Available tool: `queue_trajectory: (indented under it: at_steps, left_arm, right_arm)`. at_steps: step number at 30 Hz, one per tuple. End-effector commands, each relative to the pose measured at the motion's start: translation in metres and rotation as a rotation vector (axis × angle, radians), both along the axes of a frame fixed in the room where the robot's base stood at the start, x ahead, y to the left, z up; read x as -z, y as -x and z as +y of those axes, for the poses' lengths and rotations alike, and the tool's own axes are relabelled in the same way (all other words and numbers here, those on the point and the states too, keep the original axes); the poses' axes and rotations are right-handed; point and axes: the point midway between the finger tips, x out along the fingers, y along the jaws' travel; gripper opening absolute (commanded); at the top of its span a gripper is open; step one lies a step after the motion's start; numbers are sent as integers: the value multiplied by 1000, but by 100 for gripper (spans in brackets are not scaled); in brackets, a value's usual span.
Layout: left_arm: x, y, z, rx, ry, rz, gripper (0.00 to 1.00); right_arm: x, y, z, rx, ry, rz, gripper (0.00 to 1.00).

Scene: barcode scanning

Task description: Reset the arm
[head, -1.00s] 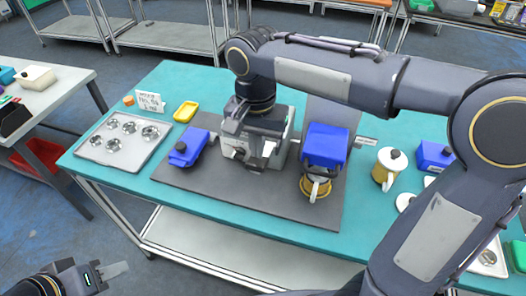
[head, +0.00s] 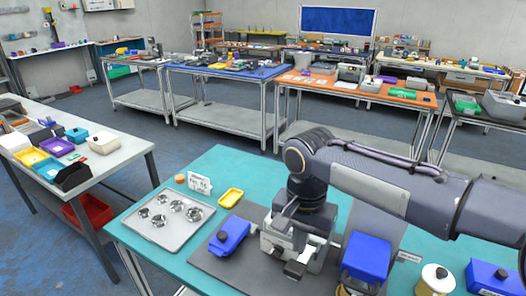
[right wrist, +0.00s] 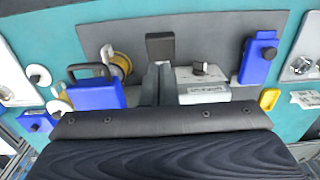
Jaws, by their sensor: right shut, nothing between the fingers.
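My right gripper (head: 286,212) hangs from the right arm over the grey mat, close above a white and grey machine (head: 314,254). In the right wrist view its two grey fingers (right wrist: 158,72) are together, with nothing between them. I cannot tell whether the fingers touch the machine. My left gripper is outside the views.
On the teal table (head: 222,166) are a tray of metal parts (head: 168,235), a blue device (head: 230,236), a yellow dish (head: 231,198), a larger blue device (head: 367,258) and a white canister (head: 434,281). A side table (head: 112,165) stands left. Floor shows between tables.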

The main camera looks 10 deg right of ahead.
Motion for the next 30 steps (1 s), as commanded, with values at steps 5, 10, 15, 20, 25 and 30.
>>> queue_trajectory:
  at_steps: [5,10,15,20,25,30]
  left_arm:
    - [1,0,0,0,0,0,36]
    - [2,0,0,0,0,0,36]
    - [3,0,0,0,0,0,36]
    - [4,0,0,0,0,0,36]
    - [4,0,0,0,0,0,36]
    - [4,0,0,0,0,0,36]
  right_arm:
    - [0,28,-34,-73,-72,-54,0]
    - [16,82,-74,-211,-178,-197,0]
    - [41,130,-91,-325,-227,-380,0]
    - [60,153,-92,-391,-222,-509,0]
    - [68,161,-91,-420,-211,-561,0]
    - [68,161,-90,-423,-211,-561,0]
